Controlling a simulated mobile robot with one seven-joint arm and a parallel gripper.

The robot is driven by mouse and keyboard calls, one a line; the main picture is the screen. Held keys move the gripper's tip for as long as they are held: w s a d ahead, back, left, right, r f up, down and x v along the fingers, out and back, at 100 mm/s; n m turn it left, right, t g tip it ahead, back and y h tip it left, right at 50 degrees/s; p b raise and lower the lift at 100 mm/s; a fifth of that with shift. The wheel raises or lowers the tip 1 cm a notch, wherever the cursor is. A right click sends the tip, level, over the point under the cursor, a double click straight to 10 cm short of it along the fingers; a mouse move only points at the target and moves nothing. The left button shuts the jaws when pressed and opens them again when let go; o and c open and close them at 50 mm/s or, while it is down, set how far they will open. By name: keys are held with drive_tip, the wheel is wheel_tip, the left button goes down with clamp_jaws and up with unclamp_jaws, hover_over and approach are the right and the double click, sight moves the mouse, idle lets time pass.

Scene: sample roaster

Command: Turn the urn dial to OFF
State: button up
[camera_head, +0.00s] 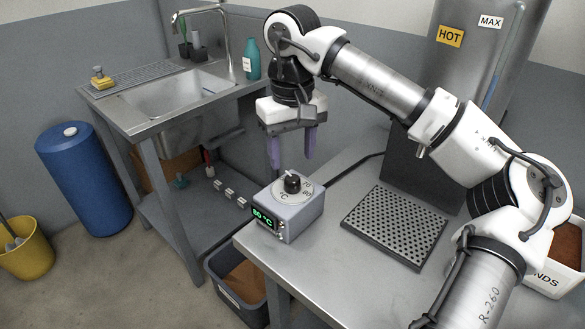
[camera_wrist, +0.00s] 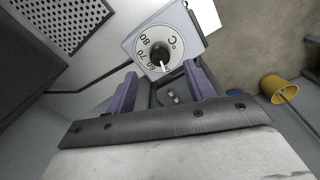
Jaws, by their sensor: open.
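The urn dial (camera_head: 292,183) is a black knob on a round pale scale, on top of a small grey control box (camera_head: 297,214) at the table's left corner. The box front has a lit green display (camera_head: 264,217) that appears to read 80 °C. In the wrist view the dial (camera_wrist: 160,55) shows a white pointer and the marks 60, 70 and 80. My gripper (camera_head: 292,163) points down above and slightly behind the dial, its purple fingers apart and empty. The fingers also show in the wrist view (camera_wrist: 162,88), just below the dial. No OFF mark is legible.
The steel urn (camera_head: 480,70) with HOT and MAX labels stands at the back right. A perforated drip tray (camera_head: 395,226) lies on the table. A sink (camera_head: 178,92) is at the left. A dark bin (camera_head: 240,285) stands below the table edge. Bare tabletop (camera_head: 330,265) lies in front.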

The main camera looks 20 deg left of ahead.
sight(292, 178)
wheel_tip(292, 178, up, 8)
drive_tip(key=shift+r+p, duration=0.1)
drive_tip(key=shift+p, duration=0.2)
idle(0.3)
